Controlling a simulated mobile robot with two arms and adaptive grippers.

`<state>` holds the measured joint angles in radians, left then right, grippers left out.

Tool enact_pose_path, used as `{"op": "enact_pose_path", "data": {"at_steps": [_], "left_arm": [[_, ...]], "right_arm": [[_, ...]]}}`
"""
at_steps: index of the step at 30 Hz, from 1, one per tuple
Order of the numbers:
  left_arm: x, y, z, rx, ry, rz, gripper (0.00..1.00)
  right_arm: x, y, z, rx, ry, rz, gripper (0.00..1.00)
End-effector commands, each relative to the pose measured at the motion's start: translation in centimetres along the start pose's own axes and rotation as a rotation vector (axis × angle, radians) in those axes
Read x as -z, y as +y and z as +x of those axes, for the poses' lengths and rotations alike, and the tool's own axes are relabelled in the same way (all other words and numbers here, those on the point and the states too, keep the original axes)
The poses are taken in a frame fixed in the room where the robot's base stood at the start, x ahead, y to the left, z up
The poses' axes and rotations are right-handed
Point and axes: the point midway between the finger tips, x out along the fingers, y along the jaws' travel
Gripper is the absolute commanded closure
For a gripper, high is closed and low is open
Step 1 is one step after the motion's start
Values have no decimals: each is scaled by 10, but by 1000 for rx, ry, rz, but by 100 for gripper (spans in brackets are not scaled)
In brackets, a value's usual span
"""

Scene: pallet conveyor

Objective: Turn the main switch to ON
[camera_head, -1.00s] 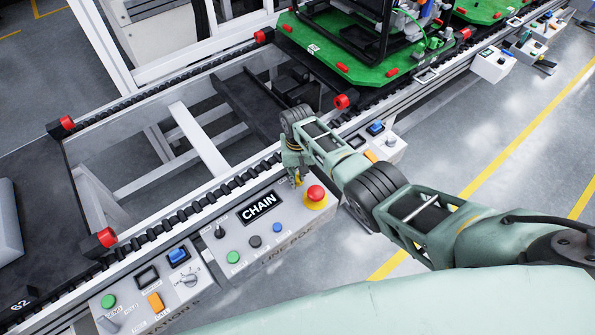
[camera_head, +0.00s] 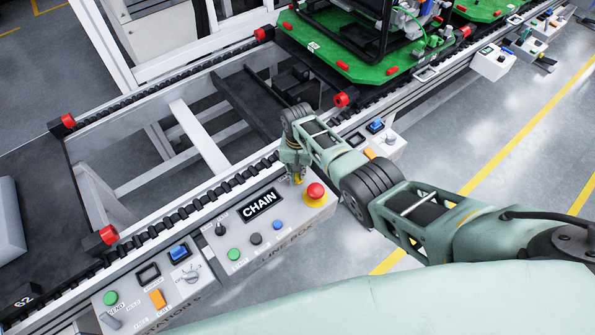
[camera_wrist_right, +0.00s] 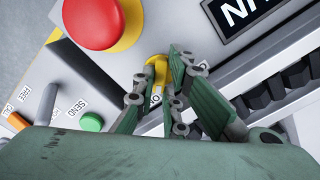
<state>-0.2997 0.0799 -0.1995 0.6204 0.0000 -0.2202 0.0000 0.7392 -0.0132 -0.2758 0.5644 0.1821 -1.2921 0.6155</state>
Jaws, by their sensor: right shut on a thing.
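The main switch appears as a yellow knob in the right wrist view (camera_wrist_right: 157,68), beside the red emergency-stop button (camera_wrist_right: 90,20). My right gripper (camera_wrist_right: 166,72) is shut on this yellow knob, its two green fingers on either side. Part of the label beside it is hidden by the fingers, so I cannot read its position. In the head view my right gripper (camera_head: 297,172) reaches down to the far right corner of the grey line box (camera_head: 290,240), behind the red button (camera_head: 316,191). The knob shows there only as a bit of yellow. My left gripper is not in view.
The line box carries a CHAIN display (camera_head: 260,206), a black selector (camera_head: 220,229) and green, black and blue buttons. A station box (camera_head: 135,308) sits at lower left. The roller conveyor runs behind, with a green pallet (camera_head: 345,62) farther along.

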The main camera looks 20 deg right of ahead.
Motion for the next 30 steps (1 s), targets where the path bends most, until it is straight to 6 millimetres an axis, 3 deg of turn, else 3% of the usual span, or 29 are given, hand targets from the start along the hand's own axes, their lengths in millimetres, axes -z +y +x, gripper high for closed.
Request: {"op": "enact_pose_path", "data": {"at_steps": [7,20,30], "left_arm": [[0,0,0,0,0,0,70],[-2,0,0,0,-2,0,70],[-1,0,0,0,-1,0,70]], "right_arm": [[1,0,-1,2,3,1,70],[1,-1,-4,4,4,0,70],[2,-1,-38,6,6,1,70]]}}
